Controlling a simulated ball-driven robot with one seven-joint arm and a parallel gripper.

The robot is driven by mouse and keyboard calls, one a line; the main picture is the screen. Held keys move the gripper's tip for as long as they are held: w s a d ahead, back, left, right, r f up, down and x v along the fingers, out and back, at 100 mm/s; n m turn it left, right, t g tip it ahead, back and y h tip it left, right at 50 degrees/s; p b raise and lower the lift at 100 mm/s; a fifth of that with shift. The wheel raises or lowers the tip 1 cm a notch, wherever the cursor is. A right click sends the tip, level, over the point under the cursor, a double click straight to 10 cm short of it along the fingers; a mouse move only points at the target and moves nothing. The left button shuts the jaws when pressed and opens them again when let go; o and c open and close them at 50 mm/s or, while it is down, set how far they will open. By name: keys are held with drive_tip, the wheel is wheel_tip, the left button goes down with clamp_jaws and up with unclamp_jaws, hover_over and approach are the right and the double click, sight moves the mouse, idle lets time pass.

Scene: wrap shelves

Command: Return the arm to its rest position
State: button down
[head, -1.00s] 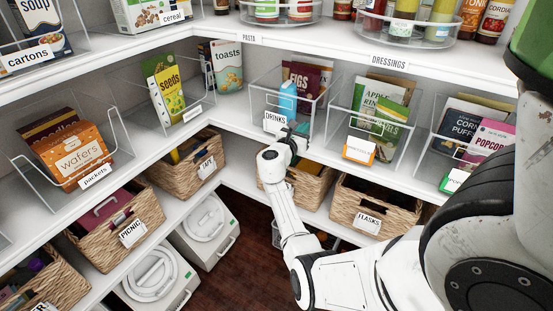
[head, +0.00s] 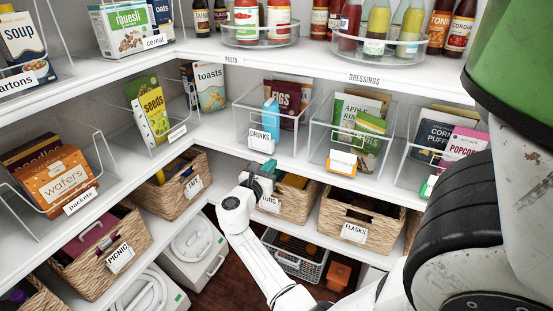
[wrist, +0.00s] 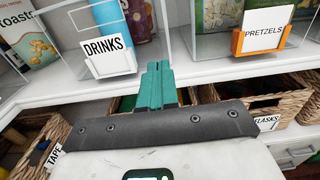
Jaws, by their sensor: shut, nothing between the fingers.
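My gripper (head: 267,167) is at the end of my white arm, in front of the lower edge of the middle shelf, below the bin labelled DRINKS (head: 260,138). In the wrist view its teal fingers (wrist: 155,78) are together with nothing between them. They point toward the shelf edge, just right of the DRINKS label (wrist: 108,55). A light blue carton (head: 271,115) stands in the DRINKS bin, beside a dark FIGS packet (head: 288,100). My forearm hides part of the lower shelf.
Wicker baskets line the lower shelf, among them FLASKS (head: 355,233) and TAPE (head: 172,190); the gripper is close above one of them. Clear bins with packets stand to the right, including the PRETZELS bin (wrist: 262,38). A wire basket (head: 295,258) sits below.

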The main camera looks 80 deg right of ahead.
drive_tip(key=shift+w+a, duration=0.1)
drive_tip(key=shift+a, duration=0.4)
drive_tip(key=s+a+f+m+t+y, duration=0.2)
drive_tip(key=a+f+m+y, duration=0.35)
drive_tip(key=a, duration=0.45)
drive_tip(key=s+a+f+m+t+y, duration=0.2)
drive_tip(key=a+f+m+t+y, duration=0.15)
drive_tip(key=a+f+m, duration=0.45)
drive_tip(key=s+a+m+y, duration=0.1)
drive_tip(key=a+y, duration=0.3)
drive_tip(key=a, duration=0.6)
drive_tip(key=s+a+f+m+y, duration=0.1)
drive_tip(key=a+y, duration=0.3)
drive_tip(key=a, duration=0.6)
drive_tip(key=shift+s+a, duration=0.4)
drive_tip(key=shift+s, duration=0.45)
